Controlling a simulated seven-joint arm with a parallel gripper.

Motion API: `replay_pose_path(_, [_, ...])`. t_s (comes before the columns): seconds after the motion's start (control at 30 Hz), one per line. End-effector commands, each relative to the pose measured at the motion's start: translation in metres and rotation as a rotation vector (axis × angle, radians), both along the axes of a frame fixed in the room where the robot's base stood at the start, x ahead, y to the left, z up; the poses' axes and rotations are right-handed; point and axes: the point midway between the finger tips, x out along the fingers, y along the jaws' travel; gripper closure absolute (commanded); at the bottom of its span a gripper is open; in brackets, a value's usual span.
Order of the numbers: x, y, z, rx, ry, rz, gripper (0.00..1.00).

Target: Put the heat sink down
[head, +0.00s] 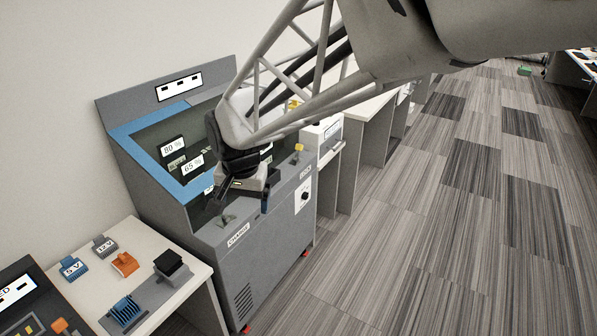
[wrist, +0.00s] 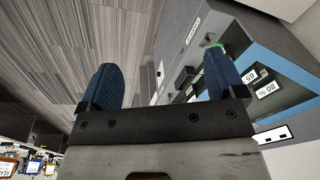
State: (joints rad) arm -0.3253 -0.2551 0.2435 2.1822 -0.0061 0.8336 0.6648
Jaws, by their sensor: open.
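My gripper (head: 243,203) is over the front part of the grey charging cabinet (head: 262,240) in the head view. In the wrist view, its two blue fingertips (wrist: 162,68) stand wide apart with nothing between them. A blue finned block (head: 125,310), which may be the heat sink, sits on a grey plate (head: 148,294) on the white table at the lower left. A black block (head: 171,264) stands at the plate's other end. My gripper is apart from both, up and to the right of them.
The white table (head: 190,289) also holds a blue 5 V piece (head: 72,267), a grey 12 V piece (head: 104,246) and an orange piece (head: 124,264). The cabinet has a raised blue rim and upright percent labels inside. The striped floor (head: 430,240) to the right is clear.

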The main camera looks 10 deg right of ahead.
Motion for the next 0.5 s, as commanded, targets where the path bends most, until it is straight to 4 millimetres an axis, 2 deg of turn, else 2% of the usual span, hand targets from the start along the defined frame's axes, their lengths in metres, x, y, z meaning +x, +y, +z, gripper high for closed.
replay_pose_path(0.03, [-0.01,-0.015,0.007,-0.002,-0.01,0.011,0.11])
replay_pose_path(0.2, [-0.045,-0.057,0.023,-0.016,-0.031,0.069,0.11])
replay_pose_path(0.5, [-0.113,-0.119,0.038,-0.049,-0.067,0.173,0.11])
